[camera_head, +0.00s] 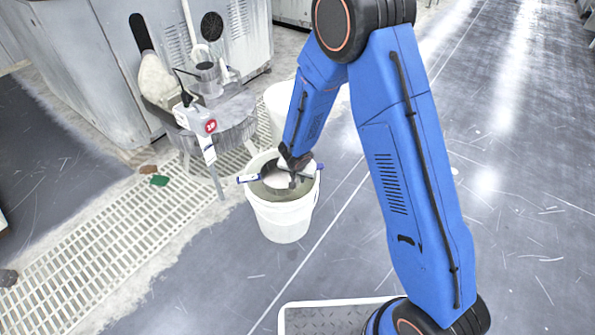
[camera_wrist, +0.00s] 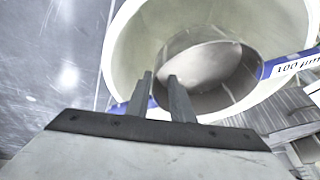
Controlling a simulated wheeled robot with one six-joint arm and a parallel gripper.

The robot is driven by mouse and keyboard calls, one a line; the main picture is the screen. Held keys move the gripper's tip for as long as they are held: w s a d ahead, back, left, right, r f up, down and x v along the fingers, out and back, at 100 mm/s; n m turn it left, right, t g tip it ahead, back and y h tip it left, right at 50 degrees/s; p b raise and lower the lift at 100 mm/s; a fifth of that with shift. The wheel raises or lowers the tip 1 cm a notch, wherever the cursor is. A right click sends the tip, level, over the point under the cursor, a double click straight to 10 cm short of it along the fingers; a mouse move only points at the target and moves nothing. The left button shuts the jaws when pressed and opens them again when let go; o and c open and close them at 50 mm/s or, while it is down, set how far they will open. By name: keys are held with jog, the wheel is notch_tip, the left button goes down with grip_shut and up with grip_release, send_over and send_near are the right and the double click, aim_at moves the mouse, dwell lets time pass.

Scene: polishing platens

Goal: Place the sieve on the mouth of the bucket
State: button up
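The white bucket (camera_head: 283,222) stands upright on the grey floor in the middle of the head view; its wide mouth (camera_wrist: 123,50) fills the top of the wrist view. The sieve, a round cup with a blue-ended crossbar (camera_head: 248,178), lies across the mouth, with the bar's ends at or past the rim on both sides. The wrist view shows its round wall (camera_wrist: 245,62) inside the mouth and a label reading 100 µm. My gripper (camera_head: 293,178) is over the sieve, fingers (camera_wrist: 160,88) apart with a gap between them. Whether they touch the sieve is unclear.
A second white bucket (camera_head: 277,105) stands just behind. A grey machine (camera_head: 85,65) and a stand with a red-marked tag (camera_head: 210,126) are at the left, beside a pale floor grating (camera_head: 110,245). The floor to the right is open.

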jog(key=v, duration=1)
jog(key=shift+r, duration=0.2)
jog(key=shift+s, duration=0.15)
jog(key=s+d+r+h, duration=0.1)
jog(key=s+d+r, duration=0.4)
jog(key=d+r, duration=0.6)
jog(key=s+d+r+h, duration=0.1)
jog(key=s+d+r, duration=0.3)
jog(key=d+r, duration=0.65)
jog(key=s+d+r+n+y, duration=0.1)
jog(key=s+r, duration=0.3)
jog(key=s, duration=0.7)
jog(key=s+d+r+n+y, duration=0.1)
jog(key=s+d+r+n, duration=0.2)
jog(key=s, duration=0.9)
jog(key=shift+s+d+r+y, duration=0.35)
jog(key=shift+d+r, duration=0.1)
jog(key=shift+r, duration=0.3)
